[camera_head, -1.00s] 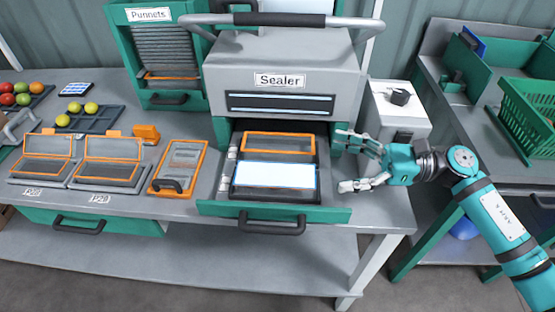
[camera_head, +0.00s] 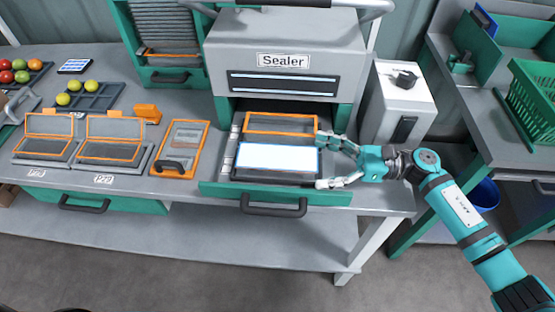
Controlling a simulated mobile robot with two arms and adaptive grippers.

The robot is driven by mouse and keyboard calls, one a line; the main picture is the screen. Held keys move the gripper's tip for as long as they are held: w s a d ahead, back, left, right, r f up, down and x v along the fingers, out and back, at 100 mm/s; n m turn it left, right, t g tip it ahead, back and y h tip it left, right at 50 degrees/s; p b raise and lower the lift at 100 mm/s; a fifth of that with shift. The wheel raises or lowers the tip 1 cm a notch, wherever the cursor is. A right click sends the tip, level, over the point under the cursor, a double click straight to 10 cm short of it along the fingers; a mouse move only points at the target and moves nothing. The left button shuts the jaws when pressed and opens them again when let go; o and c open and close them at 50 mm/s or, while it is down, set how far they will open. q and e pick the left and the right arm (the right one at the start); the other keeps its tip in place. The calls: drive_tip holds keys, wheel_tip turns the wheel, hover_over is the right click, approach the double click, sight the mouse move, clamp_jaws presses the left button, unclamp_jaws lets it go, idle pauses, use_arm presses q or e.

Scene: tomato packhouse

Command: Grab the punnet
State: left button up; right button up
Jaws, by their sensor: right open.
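A punnet (camera_head: 278,157) sits in the pulled-out drawer (camera_head: 222,192) of the sealer (camera_head: 283,40). Its front part has a bright white top over a dark tray, and an orange-rimmed clear part (camera_head: 283,123) lies behind it. My right gripper (camera_head: 321,161) is open at the right end of the punnet. One finger is near the back right corner and the other near the front right corner. I cannot tell whether the fingers touch it. My left gripper is not in view.
Two open orange-rimmed punnets (camera_head: 111,153) and an orange-framed panel with a black handle (camera_head: 181,150) lie on the bench to the left. A grey box (camera_head: 398,105) stands behind my right gripper. The drawer has a black front handle (camera_head: 273,207).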

sight(303, 160)
drive_tip(key=a+p, duration=0.1)
drive_tip(key=a, duration=0.3)
drive_tip(key=shift+w+r, duration=0.1)
drive_tip(key=shift+a, duration=0.3)
drive_tip(key=shift+c, duration=0.2)
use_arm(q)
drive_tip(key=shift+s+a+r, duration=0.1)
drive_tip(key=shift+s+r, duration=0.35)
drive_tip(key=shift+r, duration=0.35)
use_arm(e)
drive_tip(key=c, duration=1.3)
